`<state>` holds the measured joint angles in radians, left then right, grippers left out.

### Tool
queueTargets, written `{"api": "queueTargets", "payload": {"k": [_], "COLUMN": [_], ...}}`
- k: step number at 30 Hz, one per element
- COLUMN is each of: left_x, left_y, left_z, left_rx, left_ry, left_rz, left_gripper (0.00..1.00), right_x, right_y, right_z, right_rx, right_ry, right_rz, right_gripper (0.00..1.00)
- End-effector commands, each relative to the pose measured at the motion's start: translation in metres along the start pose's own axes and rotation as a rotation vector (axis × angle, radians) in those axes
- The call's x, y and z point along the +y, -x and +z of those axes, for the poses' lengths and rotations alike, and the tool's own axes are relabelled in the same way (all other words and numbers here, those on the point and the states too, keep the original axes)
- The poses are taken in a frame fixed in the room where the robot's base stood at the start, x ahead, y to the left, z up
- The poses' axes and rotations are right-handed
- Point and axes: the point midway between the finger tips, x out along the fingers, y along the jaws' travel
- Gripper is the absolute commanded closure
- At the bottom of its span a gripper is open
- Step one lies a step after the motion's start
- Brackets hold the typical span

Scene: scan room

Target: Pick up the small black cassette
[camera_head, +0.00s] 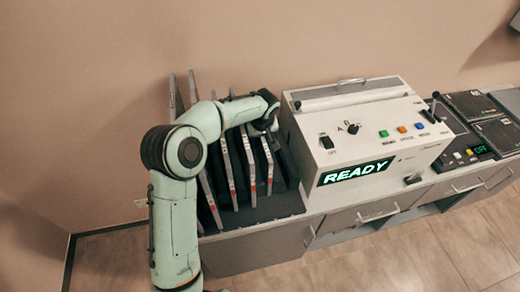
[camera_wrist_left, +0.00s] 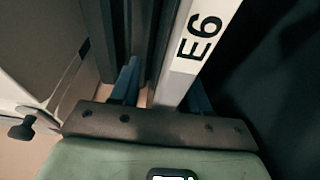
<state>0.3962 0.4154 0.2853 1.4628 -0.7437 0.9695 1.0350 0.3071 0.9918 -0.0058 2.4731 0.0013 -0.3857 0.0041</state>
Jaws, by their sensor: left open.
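Several upright cassettes stand in a dark rack (camera_head: 277,208) in the head view, dark-sided with light labelled edges, some with red marks. Which of them is the small black one I cannot tell. My left gripper (camera_head: 265,127) is open at the upper end of the rightmost cassette (camera_head: 268,165), partly hidden by my wrist. In the left wrist view, my gripper's two blue fingers (camera_wrist_left: 162,88) stand apart, with the pale edge of a cassette marked E6 (camera_wrist_left: 195,50) between them, nearer the right finger. Contact cannot be made out. My right gripper is not in view.
A white machine (camera_head: 370,135) with a lit READY display stands right beside the rack. Its knobs and levers stick out. A second dark control unit (camera_head: 475,130) is further right. Both stand on a grey cabinet (camera_head: 375,212) with drawers. The floor in front is clear.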

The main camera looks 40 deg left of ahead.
Motion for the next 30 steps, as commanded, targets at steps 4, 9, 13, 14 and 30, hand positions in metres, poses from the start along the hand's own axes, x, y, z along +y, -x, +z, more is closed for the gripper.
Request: {"api": "queueTargets", "payload": {"k": [4,9,13,14,30], "left_x": [-0.0001,-0.0001,-0.0001,-0.0001,0.0000], "left_y": [0.0003,0.0005,0.0006,0.0006,0.0010], "left_z": [0.0000,-0.0001,-0.0002,-0.0002,-0.0004], "left_rx": [0.000,0.000,0.000,0.000,0.001], "left_ry": [0.000,0.000,0.000,0.001,0.001], "left_rz": [0.000,0.000,0.000,0.000,0.000], "left_gripper": [0.87,1.00,1.00,1.00,1.00], "right_x": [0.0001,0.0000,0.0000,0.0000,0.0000], "right_y": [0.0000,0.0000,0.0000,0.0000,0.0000], "right_z": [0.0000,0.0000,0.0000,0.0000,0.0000], "right_rx": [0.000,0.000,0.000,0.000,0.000], "right_ry": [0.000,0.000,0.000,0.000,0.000], "right_rz": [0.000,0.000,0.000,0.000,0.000], "right_gripper": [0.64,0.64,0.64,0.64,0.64]}}
